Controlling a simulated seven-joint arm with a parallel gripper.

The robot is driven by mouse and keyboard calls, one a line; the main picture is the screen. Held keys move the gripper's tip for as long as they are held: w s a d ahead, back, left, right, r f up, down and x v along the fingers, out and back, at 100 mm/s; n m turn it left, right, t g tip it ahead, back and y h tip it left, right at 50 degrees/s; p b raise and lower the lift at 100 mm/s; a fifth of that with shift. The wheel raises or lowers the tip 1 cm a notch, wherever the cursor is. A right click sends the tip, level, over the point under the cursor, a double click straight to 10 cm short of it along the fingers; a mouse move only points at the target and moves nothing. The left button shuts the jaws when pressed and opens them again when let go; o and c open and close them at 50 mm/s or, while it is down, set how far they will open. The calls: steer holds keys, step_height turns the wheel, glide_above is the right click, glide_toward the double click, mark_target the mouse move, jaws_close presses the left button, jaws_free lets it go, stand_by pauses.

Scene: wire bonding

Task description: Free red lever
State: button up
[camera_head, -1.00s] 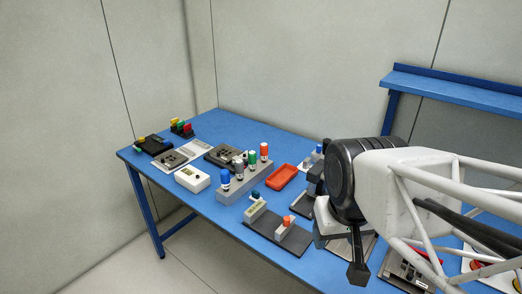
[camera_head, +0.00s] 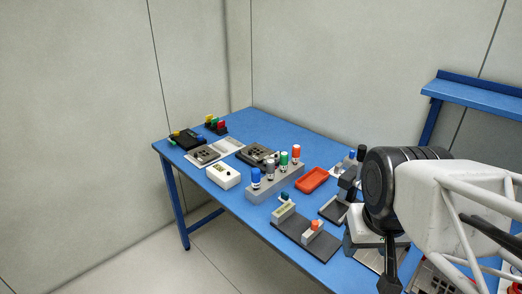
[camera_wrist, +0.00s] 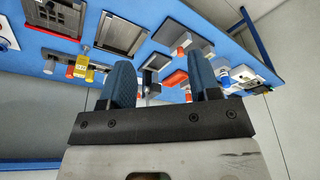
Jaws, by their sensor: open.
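The red lever appears to be the small orange-red handle (camera_head: 315,225) on a grey block, on a dark base plate (camera_head: 291,235) near the table's front edge. A dark teal handle (camera_head: 285,196) stands on another block on the same plate. In the wrist view an orange-red handle (camera_wrist: 184,39) shows above and between my fingers; I cannot be certain it is the same one. My gripper (camera_wrist: 161,68) is open, its two blue-grey fingers apart with nothing held between them. In the head view my arm is right of the base plate, apart from the handle.
A grey block with several coloured knobs (camera_head: 275,186), an orange-red tray (camera_head: 313,180) and a white box (camera_head: 223,176) stand beyond the plate on the blue table (camera_head: 220,205). Yellow parts (camera_wrist: 83,66) show at left in the wrist view. A blue shelf (camera_head: 475,92) is at back right.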

steer(key=shift+c, duration=0.3)
steer(key=shift+c, duration=0.9)
steer(key=w+a+r+n+g, duration=0.1)
steer(key=w+a+n, duration=0.1)
steer(key=w, duration=1.3)
steer(key=w+a+n, duration=0.3)
steer(key=w, duration=1.3)
steer(key=w+a+f+n, duration=0.1)
steer(key=w+a+f, duration=0.1)
steer(key=w+f, duration=0.3)
steer(key=w+a+f+n+g, duration=0.1)
steer(key=w+a+f, duration=0.2)
steer(key=w, duration=0.9)
steer(key=w+a+f+n, duration=0.2)
steer(key=w+a+f, duration=0.1)
steer(key=w+f, duration=0.5)
steer(key=shift+w+a+g, duration=0.25)
steer(key=shift+w+g, duration=0.05)
steer(key=shift+w, duration=0.5)
steer(key=shift+w+a+f, duration=0.15)
steer(key=shift+w+f, duration=0.1)
steer(key=shift+w, duration=0.1)
